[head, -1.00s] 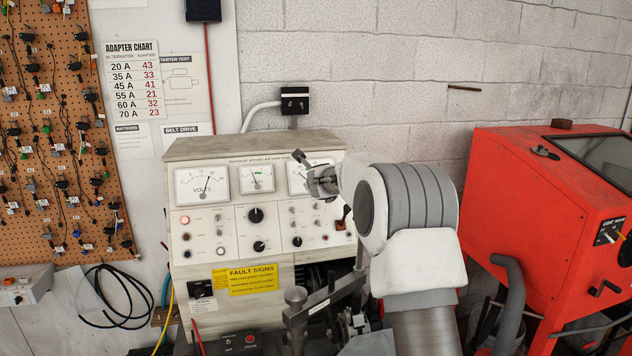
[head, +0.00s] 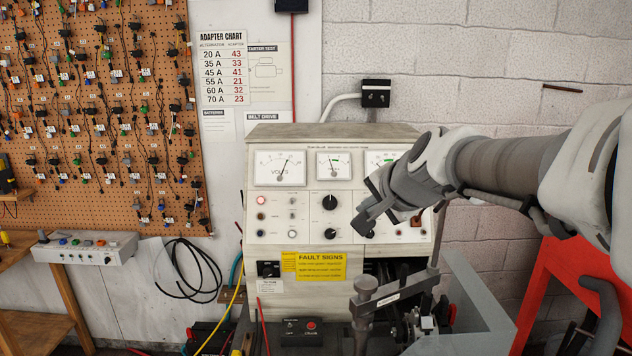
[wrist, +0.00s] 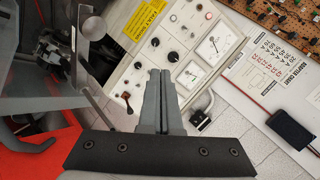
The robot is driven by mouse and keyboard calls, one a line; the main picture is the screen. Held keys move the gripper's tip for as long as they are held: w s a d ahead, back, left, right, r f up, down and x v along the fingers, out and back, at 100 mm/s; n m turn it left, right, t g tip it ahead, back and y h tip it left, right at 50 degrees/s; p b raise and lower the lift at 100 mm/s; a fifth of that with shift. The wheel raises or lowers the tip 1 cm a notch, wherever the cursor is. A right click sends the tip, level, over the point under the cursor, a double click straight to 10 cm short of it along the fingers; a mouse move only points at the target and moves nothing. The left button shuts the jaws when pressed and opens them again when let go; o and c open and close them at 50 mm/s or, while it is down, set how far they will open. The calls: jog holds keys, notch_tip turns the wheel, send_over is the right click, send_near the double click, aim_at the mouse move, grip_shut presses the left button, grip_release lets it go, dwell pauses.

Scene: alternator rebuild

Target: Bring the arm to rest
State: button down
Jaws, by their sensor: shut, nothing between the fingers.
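My gripper (head: 368,222) is shut and empty. In the head view it hangs in front of the right part of the test bench's panel (head: 284,222), with my arm reaching in from the right edge. It covers part of the right-hand meter and some of the controls below it. In the wrist view the two fingers (wrist: 159,76) lie together, pointing toward the panel (wrist: 150,68). I cannot tell how far the fingertips are from the panel.
Below my gripper stands a clamp fixture with a metal post (head: 364,300). A red cabinet (head: 548,285) is at the lower right. A pegboard of adapters (head: 95,120) hangs at the left, above a small switch box (head: 85,248). Black cable (head: 190,270) hangs beside the bench.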

jog(key=s+d+f+n+g+h+b, duration=0.1)
jog(key=s+f+n, duration=0.4)
jog(key=s, duration=0.7)
jog(key=s+d+f+n+g+h+b, duration=0.1)
jog(key=s+d+f+n+g+h, duration=0.1)
jog(key=s+f, duration=0.6)
jog(key=s+d+n+g, duration=0.1)
jog(key=s+d+n, duration=0.1)
jog(key=s, duration=0.3)
jog(key=shift+s+f+n+g+b, duration=0.3)
jog(key=shift+f+n, duration=0.1)
